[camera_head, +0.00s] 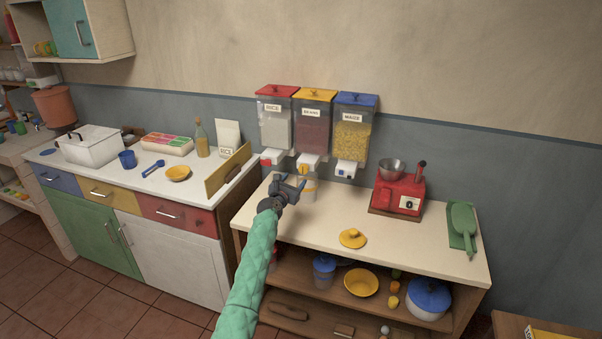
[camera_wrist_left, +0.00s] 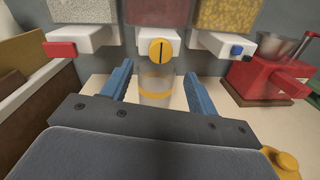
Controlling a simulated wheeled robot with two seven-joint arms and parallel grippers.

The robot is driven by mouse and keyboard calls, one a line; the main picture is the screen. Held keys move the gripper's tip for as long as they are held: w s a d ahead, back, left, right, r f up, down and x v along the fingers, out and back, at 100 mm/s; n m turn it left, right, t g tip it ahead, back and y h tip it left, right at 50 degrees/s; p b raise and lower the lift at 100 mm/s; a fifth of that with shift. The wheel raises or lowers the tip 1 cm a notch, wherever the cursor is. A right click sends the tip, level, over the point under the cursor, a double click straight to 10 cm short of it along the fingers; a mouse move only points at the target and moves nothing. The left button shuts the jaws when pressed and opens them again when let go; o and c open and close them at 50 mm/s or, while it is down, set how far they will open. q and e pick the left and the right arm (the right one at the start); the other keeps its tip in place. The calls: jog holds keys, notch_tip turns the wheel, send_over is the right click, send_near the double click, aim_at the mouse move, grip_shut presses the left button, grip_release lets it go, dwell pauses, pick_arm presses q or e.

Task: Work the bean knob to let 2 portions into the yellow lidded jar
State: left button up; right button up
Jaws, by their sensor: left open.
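The beans dispenser (camera_head: 311,130) is the middle one of three on the wall, with a yellow lid and dark red contents. Its round yellow bean knob (camera_wrist_left: 162,52) faces me with its dark slot upright; it is small in the head view (camera_head: 304,169). A clear jar with a yellow band (camera_wrist_left: 156,84) stands on the counter below the spout; the head view shows it partly behind my gripper (camera_head: 309,190). A yellow lid (camera_head: 352,238) lies apart on the counter. My left gripper (camera_head: 291,184) is open, its blue fingers framing the jar in the wrist view. My right gripper is out of view.
The rice dispenser (camera_head: 276,125) and the yellow-filled dispenser (camera_head: 353,135) flank the beans one. A red machine with a metal bowl (camera_head: 399,193) stands right, and a green scoop (camera_head: 463,225) beyond it. A wooden board (camera_head: 228,170) stands left.

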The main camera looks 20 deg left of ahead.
aim_at(302, 170)
pick_arm(q)
jog(key=w, duration=0.5)
jog(key=shift+w+d, duration=0.3)
jog(key=shift+w, duration=0.1)
jog(key=shift+w+d, duration=0.1)
jog(key=shift+w, duration=0.85)
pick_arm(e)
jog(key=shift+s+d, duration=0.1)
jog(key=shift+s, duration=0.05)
pick_arm(q)
jog(key=shift+c, duration=0.9)
jog(key=c, duration=0.8)
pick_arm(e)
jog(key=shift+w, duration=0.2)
